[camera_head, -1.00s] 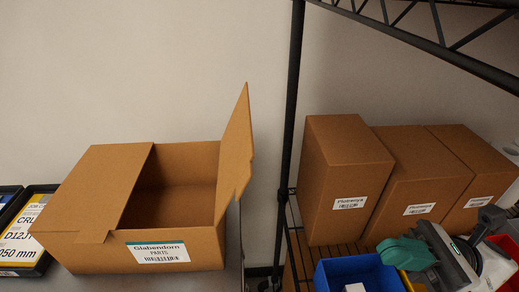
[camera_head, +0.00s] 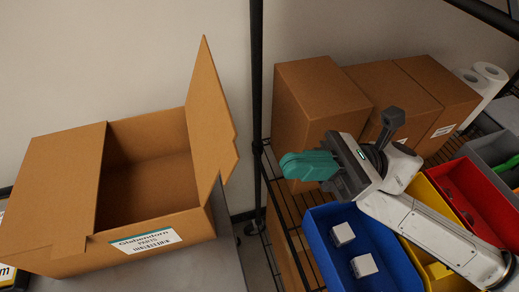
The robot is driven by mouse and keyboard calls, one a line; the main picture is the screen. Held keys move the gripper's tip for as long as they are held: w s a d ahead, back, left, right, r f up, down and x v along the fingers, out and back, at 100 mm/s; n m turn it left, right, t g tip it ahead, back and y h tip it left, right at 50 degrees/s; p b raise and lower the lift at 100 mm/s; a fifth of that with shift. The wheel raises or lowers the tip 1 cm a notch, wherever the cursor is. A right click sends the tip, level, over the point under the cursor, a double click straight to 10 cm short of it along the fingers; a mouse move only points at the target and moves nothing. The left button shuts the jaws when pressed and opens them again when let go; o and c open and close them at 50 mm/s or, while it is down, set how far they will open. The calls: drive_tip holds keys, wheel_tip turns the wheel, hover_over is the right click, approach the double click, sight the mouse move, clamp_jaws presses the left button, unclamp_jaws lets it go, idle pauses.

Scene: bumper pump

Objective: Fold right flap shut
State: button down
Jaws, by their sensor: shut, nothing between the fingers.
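The open cardboard box (camera_head: 150,235) stands on a grey surface at the left, with a label on its front. Its left flap (camera_head: 55,190) lies folded over the left part of the opening. Its right flap (camera_head: 208,115) stands up, leaning slightly outward from the right edge. The opening between them shows an empty-looking interior. My gripper (camera_head: 284,167), with teal fingers, is shut and empty. It is in the air to the right of the right flap, apart from it, in front of the shelf's cartons.
A black rack post (camera_head: 256,90) stands between the box and my gripper. On the rack are several brown cartons (camera_head: 318,100), a blue bin (camera_head: 345,225) with white blocks, a yellow bin (camera_head: 425,190), a red bin (camera_head: 478,195) and paper rolls (camera_head: 490,75).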

sight(235, 166)
drive_tip(key=shift+p+x, duration=0.85)
drive_tip(key=shift+x, duration=2.25)
drive_tip(key=shift+s+a+r, duration=0.1)
